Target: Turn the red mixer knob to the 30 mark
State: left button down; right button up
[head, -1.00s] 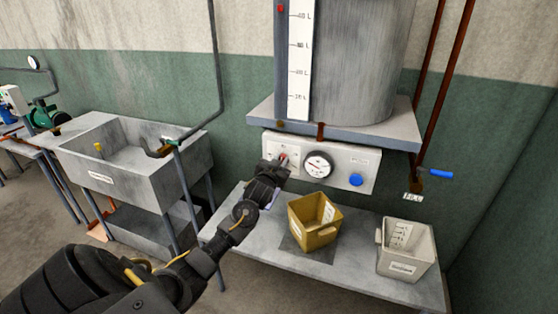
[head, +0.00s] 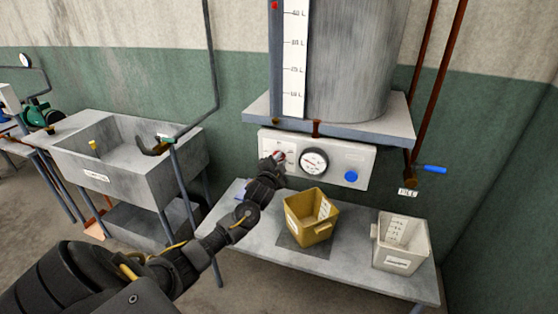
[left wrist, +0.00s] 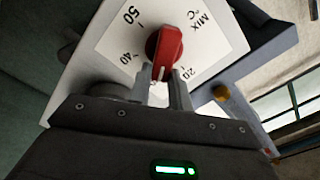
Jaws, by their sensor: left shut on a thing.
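The red mixer knob (left wrist: 165,48) sits on a white dial plate (left wrist: 215,40) marked MIX °C, with 50, 40 and 20 readable in the left wrist view. My left gripper (left wrist: 161,92) is shut on the knob, one finger on each side. The knob's white pointer line faces down between the 40 and the 20. The 30 figure is hidden behind the fingers. In the head view the knob (head: 279,156) is a small red spot at the left of the panel, at the tip of my left gripper (head: 275,163). My right gripper is not in view.
The panel also has a round gauge (head: 313,161) and a blue button (head: 351,176). Below, a yellow-brown bin (head: 309,230) and a white bin (head: 399,256) stand on the grey table (head: 345,273). A tank (head: 352,60) is above; a sink (head: 110,180) is left.

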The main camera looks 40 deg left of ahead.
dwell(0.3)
pick_arm(q)
jog(key=c, duration=1.3)
grip_release()
jog(key=shift+s+d+f, duration=0.15)
jog(key=shift+s, duration=0.15)
jog(key=b+v, duration=0.2)
jog(key=v, duration=0.8)
jog(key=shift+s+b, duration=0.1)
jog(key=shift+b, duration=0.25)
